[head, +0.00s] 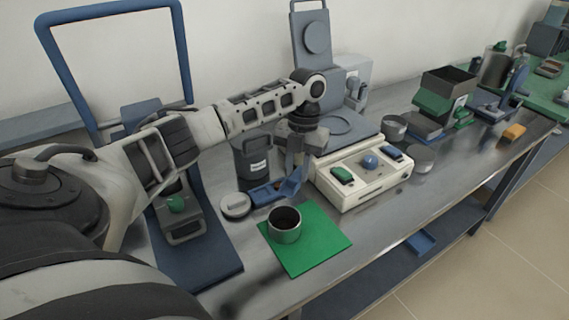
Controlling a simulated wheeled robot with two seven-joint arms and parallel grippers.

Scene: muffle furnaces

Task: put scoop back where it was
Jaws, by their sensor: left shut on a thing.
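My left arm reaches in from the left, and my left gripper (297,162) points down beside the white balance. It is shut on the blue scoop (291,188), whose handle rises toward the fingers. The scoop's lower part is low over the bench, between the dark jar and the green mat; I cannot tell whether it touches the bench. The fingertips are small and partly blend with the scoop. My right gripper is not in view.
A dark lidded jar (251,162) stands behind the scoop, and a round grey lid (235,205) lies left of it. An open metal cup (284,225) stands on the green mat (322,245). The white balance (352,192) is close on the right.

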